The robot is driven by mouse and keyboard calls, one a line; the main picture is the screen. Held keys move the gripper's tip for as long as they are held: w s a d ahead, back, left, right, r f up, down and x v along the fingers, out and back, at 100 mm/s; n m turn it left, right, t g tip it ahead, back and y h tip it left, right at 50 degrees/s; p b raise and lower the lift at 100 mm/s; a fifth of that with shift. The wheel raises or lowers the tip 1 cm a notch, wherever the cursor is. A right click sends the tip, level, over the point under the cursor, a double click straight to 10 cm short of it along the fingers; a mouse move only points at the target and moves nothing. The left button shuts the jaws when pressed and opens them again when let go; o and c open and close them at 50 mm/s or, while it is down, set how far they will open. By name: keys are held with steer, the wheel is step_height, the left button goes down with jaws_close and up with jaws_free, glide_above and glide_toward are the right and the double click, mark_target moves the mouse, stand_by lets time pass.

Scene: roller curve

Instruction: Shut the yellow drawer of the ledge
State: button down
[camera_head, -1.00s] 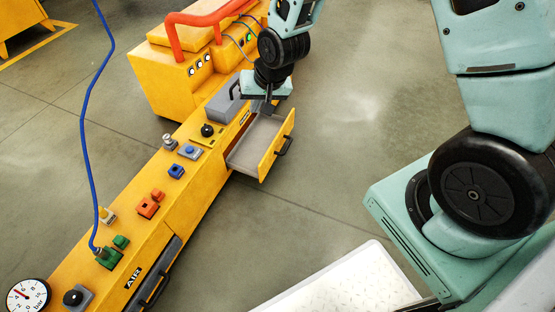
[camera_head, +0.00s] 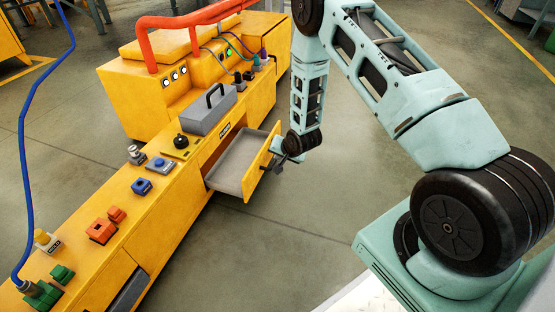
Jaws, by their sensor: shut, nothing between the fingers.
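The yellow drawer (camera_head: 261,165) is pulled out from the right side of the yellow ledge (camera_head: 130,213). Its grey inside shows and looks empty. Its dark handle is on the outer side of the yellow front, partly hidden by my gripper. My gripper (camera_head: 284,166) is at the outer face of the drawer front, close to the handle. It is shut with nothing in it. I cannot tell whether it touches the front or the handle.
A grey toolbox (camera_head: 208,110) stands on the ledge above the drawer. A black knob (camera_head: 181,141), a blue button (camera_head: 141,186) and orange blocks (camera_head: 102,230) sit along the top. A blue hose (camera_head: 24,150) hangs at left. The floor right of the drawer is clear.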

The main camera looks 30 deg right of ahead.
mark_target(260, 161)
steer(key=shift+w+a+f+b, duration=0.4)
steer(key=shift+w+f+b, duration=0.5)
steer(key=shift+w, duration=0.3)
steer(key=shift+w+a+f+b, duration=0.45)
steer(key=shift+w+f+b, duration=0.5)
steer(key=shift+w, duration=0.25)
steer(key=shift+w+a+f+b, duration=0.4)
steer(key=shift+w+f+b, duration=0.5)
steer(key=shift+w, duration=0.3)
